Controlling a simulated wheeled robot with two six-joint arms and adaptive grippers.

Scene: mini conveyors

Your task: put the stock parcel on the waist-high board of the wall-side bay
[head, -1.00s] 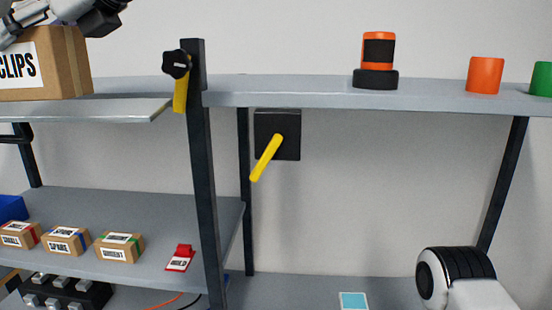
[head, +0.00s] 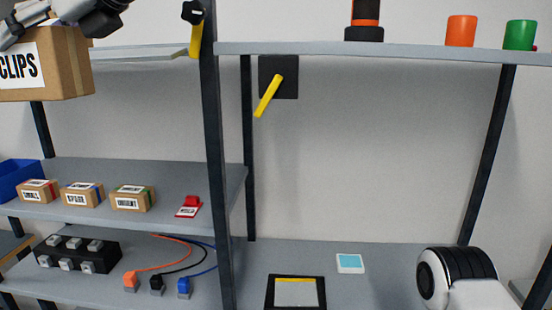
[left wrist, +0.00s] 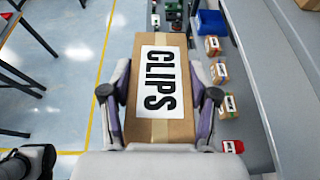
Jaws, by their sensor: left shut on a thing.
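The parcel in hand is a brown carton (head: 70,62) with a white CLIPS label, at the upper left of the head view. My left gripper (left wrist: 158,84) is shut on it, one finger on each side, as the left wrist view shows. The carton is held upright in front of the left bay's top board (head: 140,53), overlapping it in the picture. Below is the left bay's middle board (head: 100,172). The right bay has a top board (head: 320,48) and a low board (head: 400,268). I cannot tell which bay is wall-side. My right gripper is out of view.
Small cartons (head: 82,196), a red tagged item (head: 190,206) and a blue bin (head: 18,178) occupy the middle board. The low right board holds a black-framed panel (head: 296,291) and a pale blue pad (head: 350,263).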

